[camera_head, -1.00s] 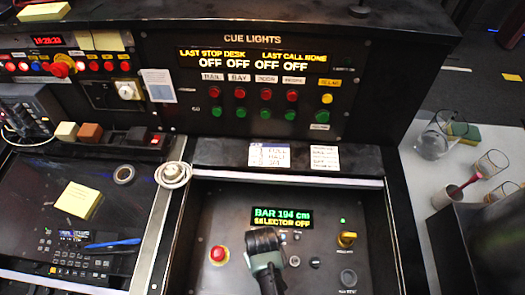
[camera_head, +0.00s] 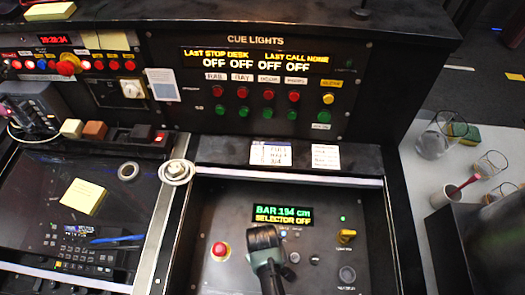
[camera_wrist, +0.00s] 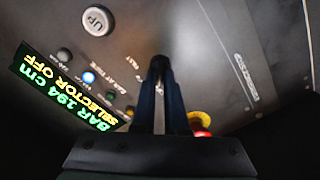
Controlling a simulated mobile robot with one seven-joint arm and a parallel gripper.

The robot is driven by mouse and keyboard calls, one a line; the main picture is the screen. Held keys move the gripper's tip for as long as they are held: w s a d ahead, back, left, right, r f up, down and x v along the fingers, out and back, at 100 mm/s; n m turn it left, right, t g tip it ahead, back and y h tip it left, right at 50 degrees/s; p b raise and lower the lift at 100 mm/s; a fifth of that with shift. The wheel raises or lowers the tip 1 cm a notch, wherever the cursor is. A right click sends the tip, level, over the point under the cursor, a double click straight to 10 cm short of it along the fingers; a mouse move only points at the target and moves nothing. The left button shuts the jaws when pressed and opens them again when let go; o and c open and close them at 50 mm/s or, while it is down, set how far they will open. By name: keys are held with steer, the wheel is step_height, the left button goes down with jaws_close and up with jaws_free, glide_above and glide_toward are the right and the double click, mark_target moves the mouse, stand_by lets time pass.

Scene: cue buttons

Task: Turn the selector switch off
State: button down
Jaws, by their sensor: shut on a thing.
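The panel display (camera_head: 283,215) reads "BAR 194 cm" and "SELECTOR OFF"; it also shows in the wrist view (camera_wrist: 62,85), at the left. My gripper (camera_head: 263,238) is low over the panel, just below the display in the head view. In the wrist view its dark fingers (camera_wrist: 160,68) are close together against the panel, among small printed labels. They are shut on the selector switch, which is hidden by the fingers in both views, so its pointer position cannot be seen.
A red stop button (camera_head: 220,250) sits left of my gripper. The wrist view shows an "UP" button (camera_wrist: 97,20). The cue lights panel (camera_head: 255,85) rises behind.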

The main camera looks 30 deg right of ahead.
steer(key=c, duration=0.9)
jaws_free()
steer(key=shift+c, duration=0.2)
steer(key=shift+r, duration=0.15)
step_height(320, 180, up, 13)
steer(key=p, duration=0.1)
